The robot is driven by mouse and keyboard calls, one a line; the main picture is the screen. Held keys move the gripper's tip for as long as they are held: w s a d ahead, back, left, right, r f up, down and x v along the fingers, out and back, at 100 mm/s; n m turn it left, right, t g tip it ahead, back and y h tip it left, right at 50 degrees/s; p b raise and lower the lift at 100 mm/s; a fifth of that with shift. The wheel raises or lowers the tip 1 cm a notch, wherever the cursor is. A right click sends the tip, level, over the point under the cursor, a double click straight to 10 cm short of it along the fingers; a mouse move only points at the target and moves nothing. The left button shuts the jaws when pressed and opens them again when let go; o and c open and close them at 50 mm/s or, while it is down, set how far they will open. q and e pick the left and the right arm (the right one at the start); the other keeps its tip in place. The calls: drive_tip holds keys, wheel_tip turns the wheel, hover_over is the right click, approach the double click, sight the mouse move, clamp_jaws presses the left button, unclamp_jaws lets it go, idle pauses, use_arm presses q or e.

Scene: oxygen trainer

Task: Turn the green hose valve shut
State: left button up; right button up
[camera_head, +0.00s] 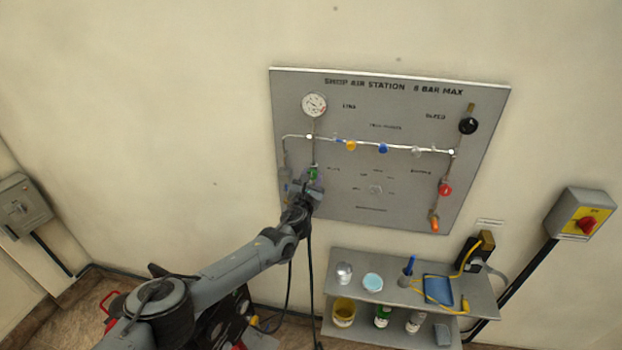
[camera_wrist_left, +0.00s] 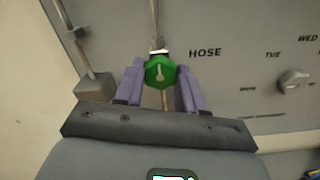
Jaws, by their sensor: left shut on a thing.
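The green hose valve (camera_wrist_left: 160,72) is a green knob with a pale pointer mark, on a thin vertical pipe beside the word HOSE. In the head view the green valve (camera_head: 313,173) is at the lower left of the grey panel (camera_head: 400,205). My left gripper (camera_wrist_left: 160,80) has its two purple fingers on either side of the knob and is shut on it. In the head view my left gripper (camera_head: 312,182) covers the area just below the valve. My right gripper is not in view.
The panel also holds a gauge (camera_head: 314,105), a yellow knob (camera_head: 351,146), a blue knob (camera_head: 383,148), a black knob (camera_head: 468,126) and a red knob (camera_head: 445,189). A grey block (camera_wrist_left: 94,87) sits left of my fingers. A shelf (camera_head: 400,296) with several items stands below right.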

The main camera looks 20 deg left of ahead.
use_arm(q)
drive_tip(key=o, duration=1.1)
drive_tip(key=shift+c, duration=0.2)
drive_tip(key=shift+s, duration=0.15)
drive_tip(key=s+d, duration=0.1)
drive_tip(key=s, duration=0.9)
drive_tip(key=shift+s+d+p, duration=0.2)
drive_tip(key=shift+d+p, duration=0.1)
drive_tip(key=shift+p, duration=0.1)
